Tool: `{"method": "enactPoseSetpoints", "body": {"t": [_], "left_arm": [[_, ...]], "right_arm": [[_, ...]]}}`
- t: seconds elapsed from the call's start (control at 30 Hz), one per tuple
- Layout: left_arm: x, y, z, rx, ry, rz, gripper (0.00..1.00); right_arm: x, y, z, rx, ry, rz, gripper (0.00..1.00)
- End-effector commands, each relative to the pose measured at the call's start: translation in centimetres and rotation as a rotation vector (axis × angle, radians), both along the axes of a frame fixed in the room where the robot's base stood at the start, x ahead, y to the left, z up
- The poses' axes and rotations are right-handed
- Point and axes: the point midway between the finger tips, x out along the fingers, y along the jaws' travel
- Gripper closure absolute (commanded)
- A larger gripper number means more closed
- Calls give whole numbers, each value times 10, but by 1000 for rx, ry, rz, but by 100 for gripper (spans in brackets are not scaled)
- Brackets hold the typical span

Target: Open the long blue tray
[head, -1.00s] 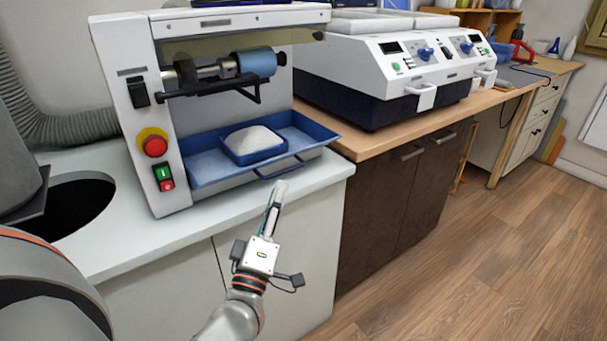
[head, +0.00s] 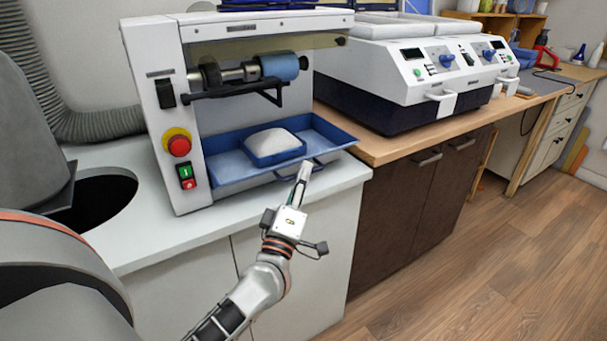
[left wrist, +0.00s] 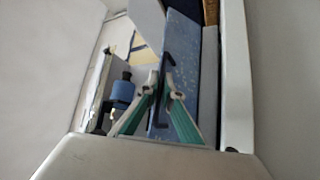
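The long blue tray (head: 225,168) sits in the lower opening of the white machine, with a thin dark handle (head: 312,172) along its front. A smaller blue container (head: 275,157) with a pale mound (head: 270,141) rests inside it. My left gripper (head: 304,169) is at the tray's front, close to the handle. In the left wrist view, the left gripper's green-padded fingers (left wrist: 162,84) stand on either side of the dark handle (left wrist: 167,65), with a narrow gap between their tips. Contact with the handle is unclear. My right gripper is not in view.
The white machine (head: 147,60) has a red stop button (head: 179,145) and a roller (head: 280,66) above the tray. A white countertop (head: 150,236) lies in front. A two-station device (head: 425,70) stands on the wooden counter to the right. The floor (head: 490,260) is clear.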

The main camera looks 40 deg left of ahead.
Motion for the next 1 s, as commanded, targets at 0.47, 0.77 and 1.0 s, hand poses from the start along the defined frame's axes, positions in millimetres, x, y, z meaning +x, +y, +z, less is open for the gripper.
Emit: {"method": "enactPoseSetpoints", "body": {"t": [0.47,0.77,1.0], "left_arm": [[-29,-71,4,-5,0,-2,100],[-50,-121,0,-3,1,0,100],[-51,-123,-1,0,1,0,100]], "right_arm": [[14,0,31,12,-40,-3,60],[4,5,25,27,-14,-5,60],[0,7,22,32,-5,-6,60]]}}
